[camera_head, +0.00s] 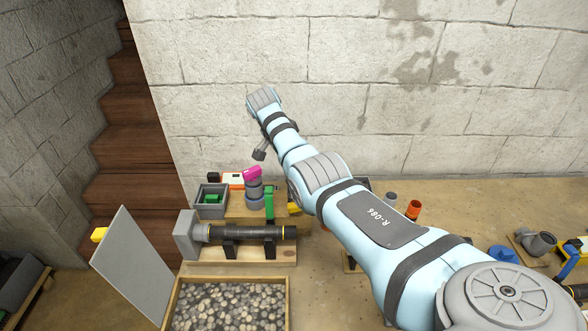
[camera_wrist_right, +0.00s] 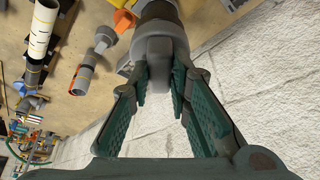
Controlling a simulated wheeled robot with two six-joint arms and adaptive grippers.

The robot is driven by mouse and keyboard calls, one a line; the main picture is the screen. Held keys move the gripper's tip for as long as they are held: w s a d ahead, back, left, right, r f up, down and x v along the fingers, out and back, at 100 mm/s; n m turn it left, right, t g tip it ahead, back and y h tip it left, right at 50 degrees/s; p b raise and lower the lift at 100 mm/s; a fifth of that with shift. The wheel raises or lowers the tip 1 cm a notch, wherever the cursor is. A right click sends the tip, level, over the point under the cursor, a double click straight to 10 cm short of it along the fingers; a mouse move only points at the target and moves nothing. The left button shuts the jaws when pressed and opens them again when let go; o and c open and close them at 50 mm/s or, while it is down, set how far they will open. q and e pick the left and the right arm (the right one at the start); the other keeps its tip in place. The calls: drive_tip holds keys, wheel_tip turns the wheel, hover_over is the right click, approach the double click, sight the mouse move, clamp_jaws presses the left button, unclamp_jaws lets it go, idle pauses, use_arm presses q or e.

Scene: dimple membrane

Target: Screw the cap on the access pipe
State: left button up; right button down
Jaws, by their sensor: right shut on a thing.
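The cap is the grey piece with a blocky knob (camera_wrist_right: 158,52) at the top of the right wrist view. My right gripper (camera_wrist_right: 158,78) has its two green-padded fingers closed on the sides of this knob. A dark round part (camera_wrist_right: 155,11) lies just beyond the cap; I cannot tell whether the cap touches it or is seated on it. In the head view my right arm reaches to the upper left, and its fingers and the cap are not clearly seen. I cannot pick out the access pipe with certainty. My left gripper is in neither view.
A black pipe (camera_head: 264,233) with yellow rings lies on supports, joined to a grey block (camera_head: 187,236). Nearby are a grey stack with a magenta top (camera_head: 252,173), a grey bin (camera_head: 211,212) and a gravel box (camera_head: 172,303). A stone wall (camera_head: 430,80) stands behind.

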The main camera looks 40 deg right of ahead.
drive_tip(key=shift+w+r, duration=0.1)
drive_tip(key=c, duration=1.8)
unclamp_jaws()
drive_tip(key=o, duration=0.3)
drive_tip(key=shift+w, duration=0.15)
drive_tip(key=shift+o, duration=0.4)
drive_tip(key=shift+w+d+f, duration=0.1)
drive_tip(key=shift+w+f, duration=0.05)
drive_tip(key=shift+f, duration=0.15)
drive_tip(key=v, duration=1.2)
